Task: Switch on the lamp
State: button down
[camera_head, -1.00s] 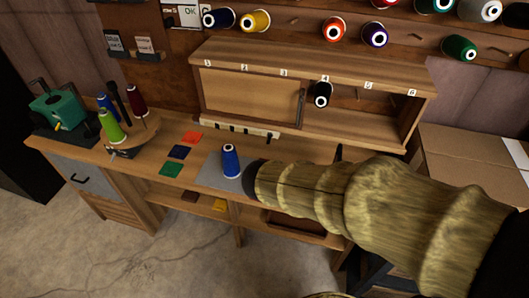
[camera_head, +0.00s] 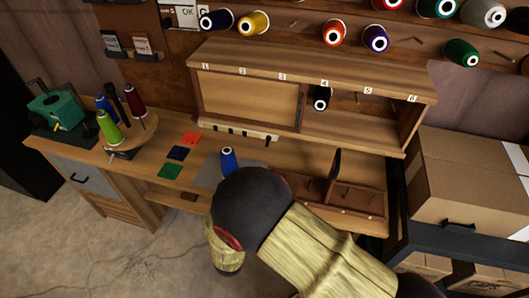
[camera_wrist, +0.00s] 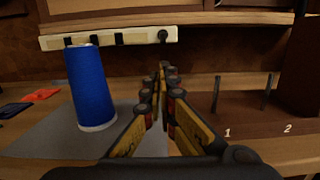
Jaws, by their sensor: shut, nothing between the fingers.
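I cannot make out a lamp in either view. A pale strip (camera_head: 238,131) with several dark pieces is at the back of the bench, under the shelf cabinet. In the wrist view the strip (camera_wrist: 110,42) has a dark round knob or plug (camera_wrist: 163,36) at its right end. My gripper (camera_wrist: 162,74) is shut and empty, pointing at the bench back below the strip's right end. It appears apart from the strip. In the head view my arm hides the fingers.
A blue thread spool (camera_wrist: 90,90) stands on a grey mat (camera_wrist: 40,140), close left of my gripper. A wooden tray (camera_head: 345,207) with pegs is to the right. The shelf cabinet (camera_head: 300,62) overhangs the bench back. Cardboard boxes (camera_head: 468,185) stand at far right.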

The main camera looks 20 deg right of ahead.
aim_at(268, 142)
dwell(0.3)
jog(key=b+x, duration=0.3)
jog(key=x, duration=0.6)
jog(key=shift+f, duration=0.1)
jog(key=shift+w+d, duration=0.25)
jog(key=shift+w, duration=0.2)
jog(key=shift+r+g+p, duration=0.3)
jog(key=shift+r+p, duration=0.1)
jog(key=shift+p, duration=0.15)
jog(key=shift+s+y, duration=0.1)
jog(key=shift+y, duration=0.2)
